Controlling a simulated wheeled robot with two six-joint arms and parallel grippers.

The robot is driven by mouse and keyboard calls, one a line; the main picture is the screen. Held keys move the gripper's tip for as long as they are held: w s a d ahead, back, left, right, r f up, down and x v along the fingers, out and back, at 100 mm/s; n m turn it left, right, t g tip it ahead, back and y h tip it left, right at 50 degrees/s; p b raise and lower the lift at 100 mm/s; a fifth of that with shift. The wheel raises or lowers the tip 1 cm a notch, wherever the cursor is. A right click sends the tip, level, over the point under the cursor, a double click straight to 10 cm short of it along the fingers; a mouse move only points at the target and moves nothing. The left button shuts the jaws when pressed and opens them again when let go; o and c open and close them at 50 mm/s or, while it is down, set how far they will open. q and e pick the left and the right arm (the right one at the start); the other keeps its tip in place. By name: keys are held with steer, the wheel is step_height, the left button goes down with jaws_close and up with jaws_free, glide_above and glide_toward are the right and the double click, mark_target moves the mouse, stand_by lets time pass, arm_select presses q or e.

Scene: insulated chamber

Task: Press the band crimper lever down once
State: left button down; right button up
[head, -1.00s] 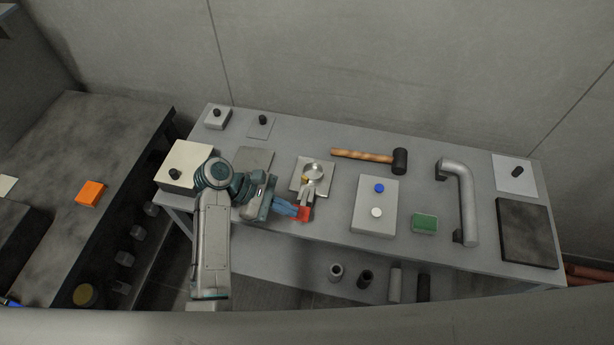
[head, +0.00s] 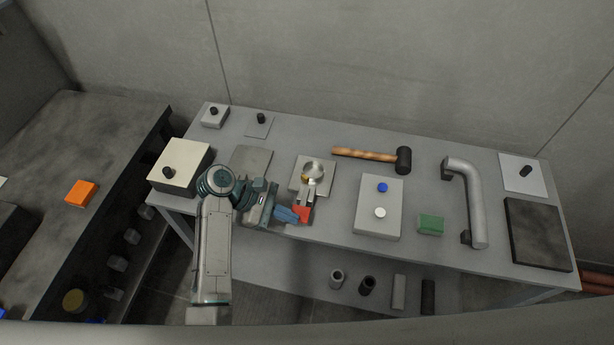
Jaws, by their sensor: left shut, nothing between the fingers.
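The band crimper (head: 325,178) stands on the table left of centre, with a round metal part on a pale base plate. Its grey lever (head: 310,190) points toward the near edge and ends in a red grip (head: 303,215). My left gripper (head: 289,215), with blue fingers, is shut and empty just left of the red grip. I cannot tell whether the fingertips touch the grip, or exactly how far the lever is tilted. My right gripper is not in view.
A hammer (head: 365,154) lies behind and right of the crimper. A grey box with blue and white buttons (head: 378,226), a green block (head: 430,225) and a large grey handle (head: 473,205) stand farther right. A cream box with a black knob (head: 188,156) is left.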

arm_select(q)
steer(key=shift+w+f, duration=0.2)
steer(key=shift+f, duration=1.4)
steer(key=shift+r, duration=0.1)
steer(key=r+p, duration=0.2)
steer(key=p, duration=0.1)
steer(key=r+p, duration=0.1)
steer(key=p, duration=0.1)
steer(key=shift+s, duration=0.25)
step_height(320, 180, up, 7)
steer(key=shift+s, duration=0.35)
steer(key=shift+a, duration=0.1)
stand_by(0.4)
